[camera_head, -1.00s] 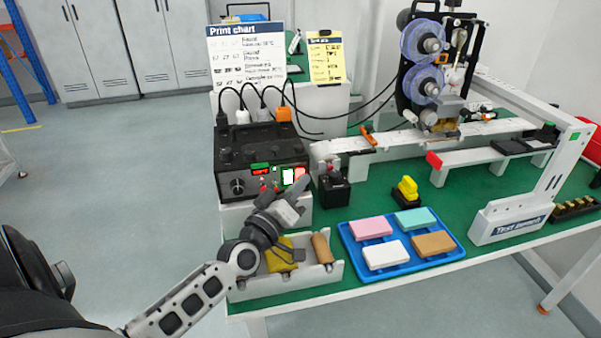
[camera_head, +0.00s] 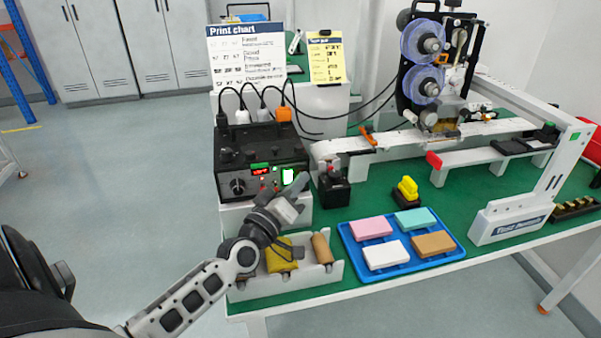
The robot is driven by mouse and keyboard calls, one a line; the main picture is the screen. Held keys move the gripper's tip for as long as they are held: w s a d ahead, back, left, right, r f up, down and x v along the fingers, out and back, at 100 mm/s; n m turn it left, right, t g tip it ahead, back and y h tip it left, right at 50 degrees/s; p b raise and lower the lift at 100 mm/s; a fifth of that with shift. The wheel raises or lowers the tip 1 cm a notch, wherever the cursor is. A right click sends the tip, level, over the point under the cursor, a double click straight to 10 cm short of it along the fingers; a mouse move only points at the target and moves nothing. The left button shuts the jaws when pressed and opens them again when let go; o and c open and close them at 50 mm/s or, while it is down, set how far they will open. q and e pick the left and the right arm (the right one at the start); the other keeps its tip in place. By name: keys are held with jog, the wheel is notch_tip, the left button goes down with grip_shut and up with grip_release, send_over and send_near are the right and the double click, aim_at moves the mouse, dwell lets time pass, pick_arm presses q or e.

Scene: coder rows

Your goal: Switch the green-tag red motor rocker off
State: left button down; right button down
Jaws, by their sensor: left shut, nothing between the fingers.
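The black control box (camera_head: 262,150) stands at the left end of the green bench. Its front has a knob (camera_head: 238,186), a small red display (camera_head: 261,171), and a bright white panel with a green edge (camera_head: 288,176). The spot just right of the white panel looks dark, and no lit red rocker shows there. My left gripper (camera_head: 302,184) is shut and empty, its tip at the lower right of the box front, close to that spot. Whether it touches the box cannot be told. It hides part of the lower front. My right gripper is not in view.
A white bin (camera_head: 290,285) with a yellow cloth and a brown roll lies below my gripper. A blue tray (camera_head: 405,262) with colored blocks and a small black box (camera_head: 334,190) stand to the right. Cables rise behind the control box.

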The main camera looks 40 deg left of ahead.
pick_arm(q)
jog(key=shift+s+d+f, duration=0.1)
jog(key=shift+s+d, duration=0.4)
jog(key=shift+d, duration=0.1)
jog(key=shift+p, duration=0.3)
jog(key=shift+s+d+f+p, duration=0.25)
jog(key=shift+s+d+p, duration=0.2)
jog(key=shift+s+d, duration=0.75)
jog(key=shift+s+d+f, duration=0.15)
jog(key=shift+s+d, duration=0.25)
jog(key=shift+d, duration=0.25)
